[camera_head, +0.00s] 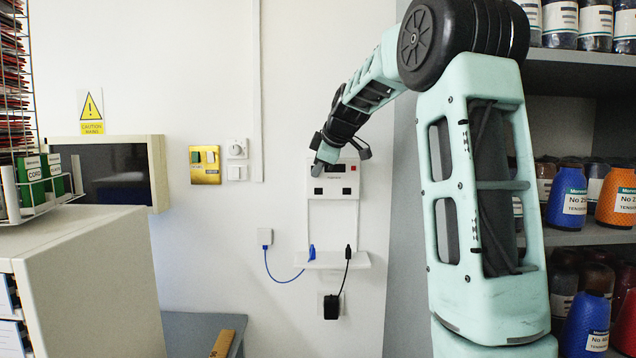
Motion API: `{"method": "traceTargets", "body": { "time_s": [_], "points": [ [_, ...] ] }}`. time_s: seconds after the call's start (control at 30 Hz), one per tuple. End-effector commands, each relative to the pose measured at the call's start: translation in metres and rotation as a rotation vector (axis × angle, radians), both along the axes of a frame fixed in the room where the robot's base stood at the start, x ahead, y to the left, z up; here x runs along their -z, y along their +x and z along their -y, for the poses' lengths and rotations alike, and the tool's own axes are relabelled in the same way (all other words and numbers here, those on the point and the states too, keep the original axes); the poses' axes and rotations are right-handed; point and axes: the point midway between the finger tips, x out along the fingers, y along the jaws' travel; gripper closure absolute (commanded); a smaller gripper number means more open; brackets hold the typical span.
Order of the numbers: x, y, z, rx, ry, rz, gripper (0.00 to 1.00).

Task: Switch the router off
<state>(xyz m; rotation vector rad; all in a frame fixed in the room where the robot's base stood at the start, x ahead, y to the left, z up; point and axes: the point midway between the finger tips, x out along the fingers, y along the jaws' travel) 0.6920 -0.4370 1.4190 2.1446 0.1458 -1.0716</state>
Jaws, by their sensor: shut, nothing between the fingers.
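The router seems to be the white wall-mounted unit. A blue cable (285,279) and a black cable (346,272) meet the white ledge (338,261) below. I cannot tell which part is the power switch. My gripper (316,170) is shut and empty, in front of the upper box's left side, hiding its upper left part. Whether it touches the box is unclear.
A black plug (331,306) sits in a wall socket below the ledge. A brass switch plate (205,165) and white wall controls (237,149) are to the left. A pale cabinet (95,290) fills the lower left.

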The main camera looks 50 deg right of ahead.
Motion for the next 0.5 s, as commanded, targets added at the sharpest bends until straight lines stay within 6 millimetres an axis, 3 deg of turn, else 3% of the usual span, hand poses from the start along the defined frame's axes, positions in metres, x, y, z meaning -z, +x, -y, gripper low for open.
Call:
{"method": "traceTargets", "body": {
  "time_s": [0.1, 0.5],
  "points": [
    [0.0067, 0.0012, 0.0025, 0.005, -0.037, 0.034, 1.0],
    [0.0027, 0.0004, 0.0022, 0.004, -0.108, 0.094, 1.0]
  ]
}}
